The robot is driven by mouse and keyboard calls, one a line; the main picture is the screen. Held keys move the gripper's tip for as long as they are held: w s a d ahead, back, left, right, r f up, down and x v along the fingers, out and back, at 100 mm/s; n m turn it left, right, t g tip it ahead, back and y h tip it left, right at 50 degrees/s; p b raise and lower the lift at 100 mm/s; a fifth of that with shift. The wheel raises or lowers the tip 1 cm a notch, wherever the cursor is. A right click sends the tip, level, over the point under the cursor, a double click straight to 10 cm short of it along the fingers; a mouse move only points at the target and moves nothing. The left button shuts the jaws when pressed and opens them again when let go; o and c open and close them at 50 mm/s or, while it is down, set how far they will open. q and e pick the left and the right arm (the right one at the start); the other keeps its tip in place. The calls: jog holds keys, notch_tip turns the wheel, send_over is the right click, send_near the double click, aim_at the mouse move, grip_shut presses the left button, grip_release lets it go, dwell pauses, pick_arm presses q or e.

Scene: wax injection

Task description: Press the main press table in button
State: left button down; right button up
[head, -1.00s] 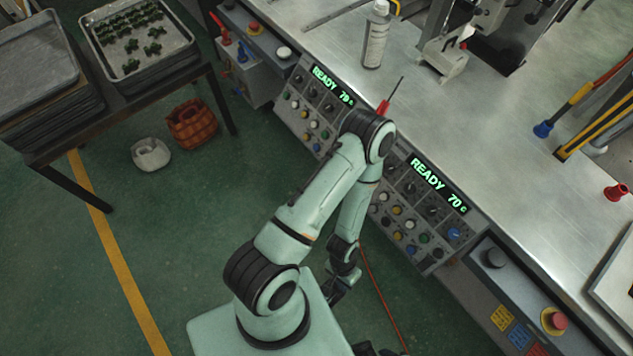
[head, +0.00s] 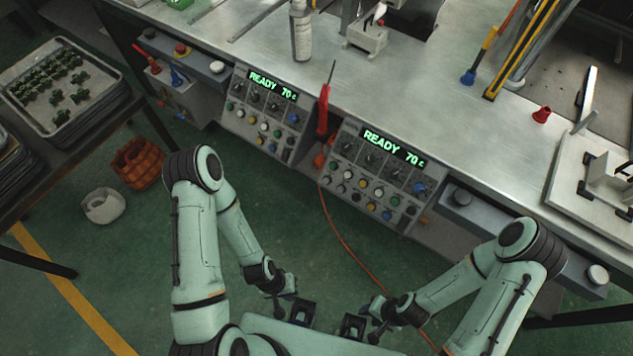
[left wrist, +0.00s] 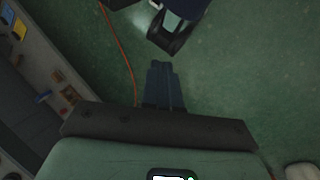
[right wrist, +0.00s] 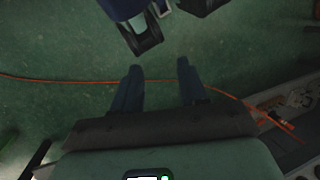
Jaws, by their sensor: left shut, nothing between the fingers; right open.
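Two sloped control panels are set in the bench front: a left panel (head: 262,112) and a right panel (head: 378,172), each with a green "READY 70 c" display and several coloured buttons and knobs. The labels are too small to read, so I cannot tell which is the table in button. My left gripper (head: 300,314) is below the panels, apart from them; its fingers are together and empty in the left wrist view (left wrist: 163,84). My right gripper (head: 353,326) is beside it; its fingers are apart and empty in the right wrist view (right wrist: 158,82).
The metal bench (head: 400,90) carries a bottle (head: 301,32) and a red cone-like part (head: 541,115). A red-handled tool (head: 323,110) and an orange cable (head: 345,238) hang between the panels. Trays on a side table (head: 120,112), a basket (head: 138,163) and a white bowl (head: 103,206) stand left.

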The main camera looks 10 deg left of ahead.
pick_arm(q)
jog(key=w+a+m+t+y+b, duration=0.1)
jog(key=w+t+y+b, duration=0.3)
jog(key=w+t+b, duration=0.9)
jog(key=w+r+n+t+y+b, duration=0.1)
jog(key=w+r+y, duration=0.4)
jog(key=w+r, duration=0.7)
notch_tip(320, 180, up, 4)
jog(key=t+b, duration=0.1)
jog(key=b, duration=0.1)
jog(key=shift+w+d+n+b, duration=0.3)
jog(key=shift+w+d, duration=0.05)
jog(key=shift+d, duration=0.05)
pick_arm(e)
jog(key=w+d+f+t, duration=0.1)
jog(key=w+f, duration=0.1)
jog(key=f, duration=0.6)
jog(key=w+d+f+t, duration=0.1)
jog(key=w+f, duration=0.1)
jog(key=f, duration=0.6)
jog(key=shift+f+m+h, duration=0.25)
jog(key=shift+m+h, duration=0.05)
pick_arm(q)
jog(key=shift+f, duration=0.1)
pick_arm(e)
jog(key=shift+w+d, duration=0.1)
